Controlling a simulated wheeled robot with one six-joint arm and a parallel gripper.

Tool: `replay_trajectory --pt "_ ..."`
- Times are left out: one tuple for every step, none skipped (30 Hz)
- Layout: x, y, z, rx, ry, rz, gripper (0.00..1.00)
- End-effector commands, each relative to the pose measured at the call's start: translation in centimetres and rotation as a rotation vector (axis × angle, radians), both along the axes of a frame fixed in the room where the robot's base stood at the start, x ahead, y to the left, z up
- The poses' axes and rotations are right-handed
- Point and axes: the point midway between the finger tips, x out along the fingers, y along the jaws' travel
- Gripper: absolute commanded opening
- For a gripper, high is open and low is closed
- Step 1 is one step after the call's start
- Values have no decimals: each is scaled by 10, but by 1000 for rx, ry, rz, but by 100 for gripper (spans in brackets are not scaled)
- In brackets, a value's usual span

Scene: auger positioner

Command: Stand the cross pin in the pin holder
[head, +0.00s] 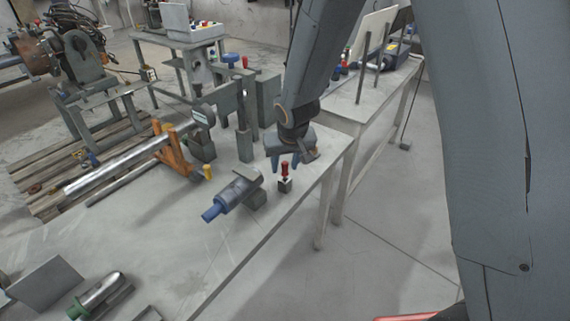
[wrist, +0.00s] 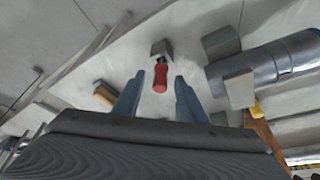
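A red-handled pin (head: 285,169), which looks like the cross pin, stands upright at a small dark grey block (head: 285,186) near the table's right edge. In the wrist view the red handle (wrist: 160,77) points toward me, with the block (wrist: 162,48) behind it. Whether this block is the pin holder I cannot tell. My gripper (head: 290,163) is just above the pin. Its two blue fingers (wrist: 156,92) are apart, one on each side of the handle, with visible gaps. The pin's lower end is hidden.
A grey cylinder with a blue end (head: 231,197) lies left of the pin on a grey support. A small yellow peg (head: 207,172) and an orange stand (head: 175,152) with a long silver shaft (head: 115,168) are farther left. The table's front middle is clear.

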Motion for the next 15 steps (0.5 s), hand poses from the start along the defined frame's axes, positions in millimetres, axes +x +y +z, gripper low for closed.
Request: replay_trajectory --pt "0 0 0 0 0 0 38" --pt "0 0 0 0 0 0 38" --pt "0 0 0 0 0 0 38" --pt "0 0 0 0 0 0 38" --pt "0 0 1 0 0 0 38" --pt "-1 0 3 0 0 0 38" --pt "-2 0 5 0 -1 0 38" --pt "-2 -1 7 0 -1 1 38" --pt "-4 -1 12 0 -2 0 38" --pt "-5 -1 16 1 -3 -1 38" --pt "-7 -2 20 0 -2 0 38" --pt "-9 -2 26 1 -3 -1 38" --pt "-11 -2 30 1 -4 0 38" --pt "-12 -3 34 1 -4 0 38" --pt "-14 -3 40 1 -4 -1 38"
